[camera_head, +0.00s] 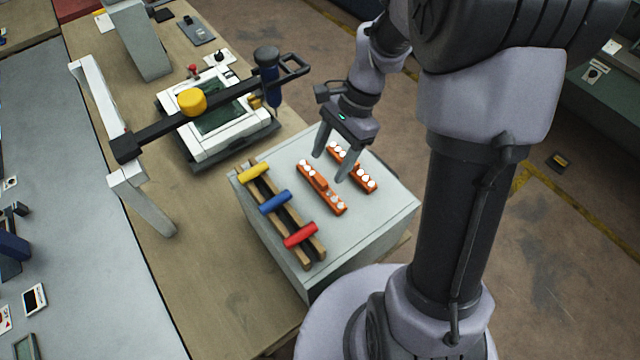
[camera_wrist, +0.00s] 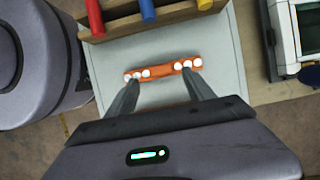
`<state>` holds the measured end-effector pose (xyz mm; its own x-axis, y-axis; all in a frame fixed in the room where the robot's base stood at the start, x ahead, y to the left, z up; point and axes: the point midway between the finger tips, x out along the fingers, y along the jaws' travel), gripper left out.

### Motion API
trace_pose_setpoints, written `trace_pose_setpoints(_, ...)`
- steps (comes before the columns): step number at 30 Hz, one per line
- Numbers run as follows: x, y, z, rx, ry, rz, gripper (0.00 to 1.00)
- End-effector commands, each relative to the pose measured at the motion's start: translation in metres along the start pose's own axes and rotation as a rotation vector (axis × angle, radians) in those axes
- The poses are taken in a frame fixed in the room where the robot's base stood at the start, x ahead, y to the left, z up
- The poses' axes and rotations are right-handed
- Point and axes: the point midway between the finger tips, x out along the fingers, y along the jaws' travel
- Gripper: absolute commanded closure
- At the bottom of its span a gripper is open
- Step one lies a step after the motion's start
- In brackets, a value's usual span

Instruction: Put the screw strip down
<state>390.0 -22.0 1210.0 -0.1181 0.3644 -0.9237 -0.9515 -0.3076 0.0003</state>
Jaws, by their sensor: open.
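Two orange screw strips with white round heads lie on the light grey box top. One strip (camera_head: 321,187) is nearer the handle rack, and the other strip (camera_head: 352,168) is to its right, both roughly parallel. My gripper (camera_head: 331,166) is open over the box, its fingers pointing down by the strips. In the wrist view, a strip (camera_wrist: 163,71) lies across the box top just beyond my spread fingertips (camera_wrist: 162,80). The second strip is mostly hidden there by my gripper. I cannot tell whether a finger touches a strip.
A wooden rack with yellow, blue and red handles (camera_head: 275,203) stands at the box's left side. A white-framed device (camera_head: 215,110) sits behind on the wooden table, under a black bar with a yellow knob (camera_head: 192,102). The box's front right (camera_head: 375,215) is bare.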

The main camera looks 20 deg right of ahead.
Motion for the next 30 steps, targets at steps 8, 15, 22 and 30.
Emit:
trace_pose_setpoints(8, 0.049, -0.002, 0.000, -0.001, 0.000, 0.002, 0.38)
trace_pose_setpoints(15, 0.050, -0.002, 0.000, -0.001, 0.000, 0.001, 0.40)
trace_pose_setpoints(22, 0.049, -0.002, 0.000, -0.001, 0.001, 0.000, 0.85)
trace_pose_setpoints(30, 0.049, -0.002, 0.000, -0.001, 0.001, 0.000, 1.00)
